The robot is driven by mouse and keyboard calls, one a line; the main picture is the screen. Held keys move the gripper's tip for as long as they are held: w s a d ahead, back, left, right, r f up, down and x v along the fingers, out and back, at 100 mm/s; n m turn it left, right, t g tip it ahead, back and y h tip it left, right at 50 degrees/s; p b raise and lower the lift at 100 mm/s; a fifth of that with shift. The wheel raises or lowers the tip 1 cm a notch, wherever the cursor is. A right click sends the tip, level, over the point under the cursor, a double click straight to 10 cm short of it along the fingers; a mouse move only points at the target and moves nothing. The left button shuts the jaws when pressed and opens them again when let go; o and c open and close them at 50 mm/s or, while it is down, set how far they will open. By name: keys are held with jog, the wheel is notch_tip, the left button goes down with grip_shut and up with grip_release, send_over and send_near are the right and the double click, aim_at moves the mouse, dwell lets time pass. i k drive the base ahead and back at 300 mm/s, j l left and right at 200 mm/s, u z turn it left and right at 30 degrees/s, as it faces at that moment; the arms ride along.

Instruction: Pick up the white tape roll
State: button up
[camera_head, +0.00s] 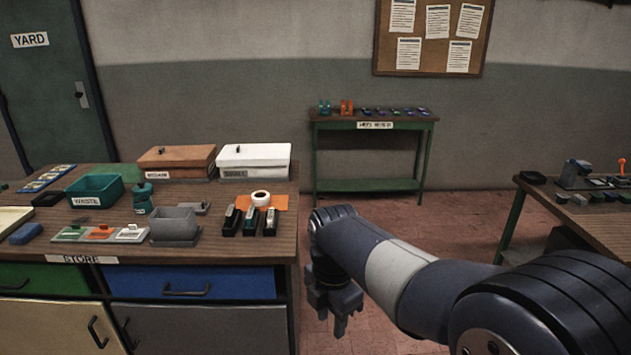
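The white tape roll (261,198) lies on an orange sheet (240,203) near the right end of the store bench. It is a small ring lying flat. Several black-based stapler-like tools (250,221) stand just in front of it. My gripper (340,327) hangs pointing down over the floor, to the right of the bench and below the level of its top. It is apart from the roll and nothing shows in it. Its fingers are small and dark, and I cannot make out the gap between them clearly.
The store bench (107,242) also holds a grey bin (174,224), a teal waste bin (94,189), a brown box (177,160) and a white box (254,157) behind the roll. A green table (368,186) stands at the wall. Another bench (590,222) is at right.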

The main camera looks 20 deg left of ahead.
aim_at(259, 199)
jog(key=i+l, duration=0.1)
jog(key=i, duration=0.8)
jog(key=i+l, duration=0.15)
jog(key=i, duration=0.8)
jog(key=i+j+u, duration=0.15)
jog(key=i+u, duration=0.15)
jog(key=u, duration=0.15)
jog(key=i+u, duration=0.7)
jog(key=u, duration=0.15)
jog(key=i+l+u, duration=0.15)
jog(key=i+u, duration=0.45)
